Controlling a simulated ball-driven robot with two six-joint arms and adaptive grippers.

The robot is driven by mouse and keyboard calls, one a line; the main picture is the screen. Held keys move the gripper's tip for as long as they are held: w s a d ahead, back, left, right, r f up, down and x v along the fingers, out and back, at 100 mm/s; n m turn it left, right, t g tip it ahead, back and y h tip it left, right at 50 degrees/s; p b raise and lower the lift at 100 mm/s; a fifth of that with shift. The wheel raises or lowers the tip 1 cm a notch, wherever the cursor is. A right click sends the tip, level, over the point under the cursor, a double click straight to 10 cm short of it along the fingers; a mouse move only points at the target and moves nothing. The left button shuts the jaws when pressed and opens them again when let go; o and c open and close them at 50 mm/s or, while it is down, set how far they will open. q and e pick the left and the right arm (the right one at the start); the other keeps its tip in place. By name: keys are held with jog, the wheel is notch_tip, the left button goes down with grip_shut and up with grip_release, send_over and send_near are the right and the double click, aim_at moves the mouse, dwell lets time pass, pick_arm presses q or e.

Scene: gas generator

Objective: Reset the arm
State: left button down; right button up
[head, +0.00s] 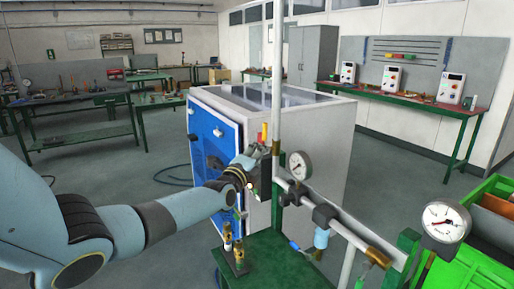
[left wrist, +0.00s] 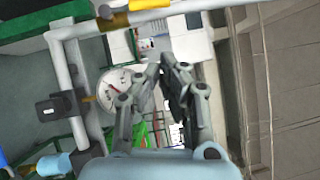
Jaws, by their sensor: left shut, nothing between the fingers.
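My left arm (head: 150,222) reaches in from the left in the head view. Its gripper (head: 262,165) is in front of the white and blue generator cabinet (head: 310,150), close to the upright pipe. In the left wrist view my left gripper (left wrist: 172,72) has its fingertips close together, with nothing seen between them. A round pressure gauge (left wrist: 115,82) shows just left of the fingers there. In the head view this pipe line carries a gauge (head: 299,166) right of the gripper. My right gripper is not in view.
A second gauge (head: 446,222) stands at the front right beside a green bin (head: 490,190). A green stand (head: 275,262) is below the pipes. Workbenches line the back left and right wall. The floor (head: 395,180) between the cabinet and right bench is clear.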

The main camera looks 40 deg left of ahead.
pick_arm(q)
jog(key=shift+v, duration=0.9)
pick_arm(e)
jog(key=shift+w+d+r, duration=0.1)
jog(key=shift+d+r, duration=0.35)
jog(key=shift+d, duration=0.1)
